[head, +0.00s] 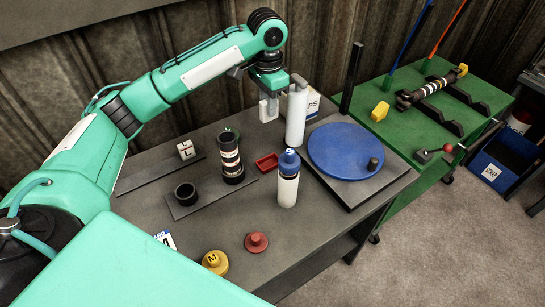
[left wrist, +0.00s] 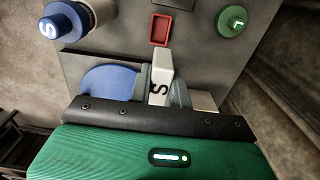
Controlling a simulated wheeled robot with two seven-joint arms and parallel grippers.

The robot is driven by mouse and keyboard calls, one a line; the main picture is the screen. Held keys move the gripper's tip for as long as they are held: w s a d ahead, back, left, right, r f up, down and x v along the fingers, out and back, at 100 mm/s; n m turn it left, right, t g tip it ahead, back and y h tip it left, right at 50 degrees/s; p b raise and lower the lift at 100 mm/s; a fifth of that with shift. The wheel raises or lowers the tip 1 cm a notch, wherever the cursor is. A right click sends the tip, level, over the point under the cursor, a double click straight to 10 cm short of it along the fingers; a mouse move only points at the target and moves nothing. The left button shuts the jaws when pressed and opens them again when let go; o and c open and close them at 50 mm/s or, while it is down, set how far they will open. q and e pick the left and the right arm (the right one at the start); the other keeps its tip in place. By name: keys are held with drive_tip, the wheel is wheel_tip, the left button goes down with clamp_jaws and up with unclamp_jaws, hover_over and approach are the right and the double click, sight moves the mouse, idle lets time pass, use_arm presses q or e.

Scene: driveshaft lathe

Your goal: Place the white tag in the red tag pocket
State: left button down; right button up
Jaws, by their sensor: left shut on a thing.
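My left gripper (head: 269,92) is shut on a white tag (head: 268,111) and holds it above the back of the grey table. In the left wrist view the white tag (left wrist: 160,68) sits between the fingers (left wrist: 160,88), and a black S shows on it. The red tag pocket (head: 267,162), a small open tray, lies on the table, nearer the front than the tag. It also shows in the left wrist view (left wrist: 160,30), just beyond the tag's end; I see the tag apart from it. My right gripper is not in view.
A bottle with a blue S cap (head: 288,185) and a white cylinder (head: 296,118) stand right of the pocket. A striped shaft piece (head: 231,160) stands left of it. A blue disc (head: 345,150) lies at right. A white L block (head: 186,149) is at left.

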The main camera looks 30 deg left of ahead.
sight(267, 120)
use_arm(q)
drive_tip(key=f, duration=0.4)
drive_tip(key=f+p, duration=0.1)
drive_tip(key=f, duration=0.1)
drive_tip(key=shift+s+f, duration=0.3)
wheel_tip(267, 120, down, 8)
drive_tip(key=shift+w+r+p, duration=0.1)
drive_tip(key=shift+w+p, duration=0.05)
drive_tip(key=shift+p, duration=0.35)
wheel_tip(267, 120, down, 4)
drive_tip(key=shift+r+p, duration=0.1)
drive_tip(key=shift+p, duration=0.25)
drive_tip(key=shift+f, duration=0.3)
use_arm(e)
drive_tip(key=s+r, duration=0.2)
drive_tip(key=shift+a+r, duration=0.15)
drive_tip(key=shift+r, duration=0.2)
use_arm(q)
drive_tip(key=shift+f, duration=0.15)
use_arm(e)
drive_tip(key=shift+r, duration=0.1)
use_arm(q)
drive_tip(key=c, duration=1.3)
unclamp_jaws()
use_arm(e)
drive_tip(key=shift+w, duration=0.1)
